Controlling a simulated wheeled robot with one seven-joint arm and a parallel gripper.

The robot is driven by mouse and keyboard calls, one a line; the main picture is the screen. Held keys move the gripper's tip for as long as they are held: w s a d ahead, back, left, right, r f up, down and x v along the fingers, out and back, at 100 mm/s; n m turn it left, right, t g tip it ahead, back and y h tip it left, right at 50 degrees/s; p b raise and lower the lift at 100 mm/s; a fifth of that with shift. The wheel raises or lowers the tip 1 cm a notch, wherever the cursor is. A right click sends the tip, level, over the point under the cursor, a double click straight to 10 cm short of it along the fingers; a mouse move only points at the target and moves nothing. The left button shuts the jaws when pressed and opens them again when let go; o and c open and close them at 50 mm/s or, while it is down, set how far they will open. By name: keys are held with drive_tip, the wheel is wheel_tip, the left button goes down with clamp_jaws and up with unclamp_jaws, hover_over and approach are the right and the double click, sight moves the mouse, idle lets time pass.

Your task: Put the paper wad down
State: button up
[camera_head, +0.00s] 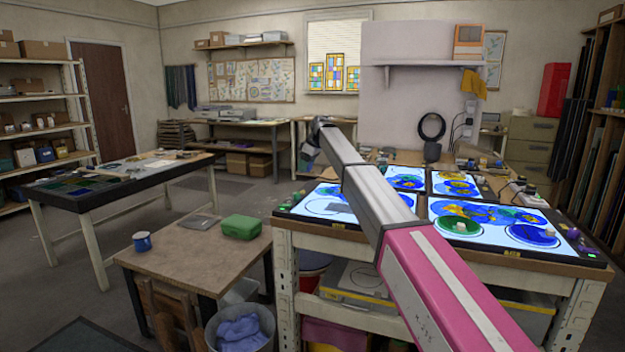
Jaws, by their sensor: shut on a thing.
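My arm reaches from the lower right up to a dark joint left of the light tables. I cannot make out my gripper's fingers or anything held in them; my own arm may hide them. I cannot identify the paper wad for certain. A small pale lump (460,227) sits on the green round patch of the right light panel (437,233). Another pale lump (549,232) sits by the blue round patch there.
A low wooden table (180,257) holds a blue mug (142,242) and a green box (240,227). A grey bin (212,334) with blue crumpled stuff (238,329) stands before it. A long dark-topped table (60,210) stands left. Grey floor lies open between the tables.

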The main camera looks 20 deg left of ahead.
hover_over(311, 183)
drive_tip(key=f, duration=0.2)
drive_tip(key=shift+s+d+f, duration=0.15)
drive_tip(key=shift+d+f, duration=0.15)
drive_tip(key=shift+d, duration=0.05)
drive_tip(key=shift+f, duration=2.05)
drive_tip(key=shift+d+f, duration=0.1)
drive_tip(key=shift+f, duration=0.35)
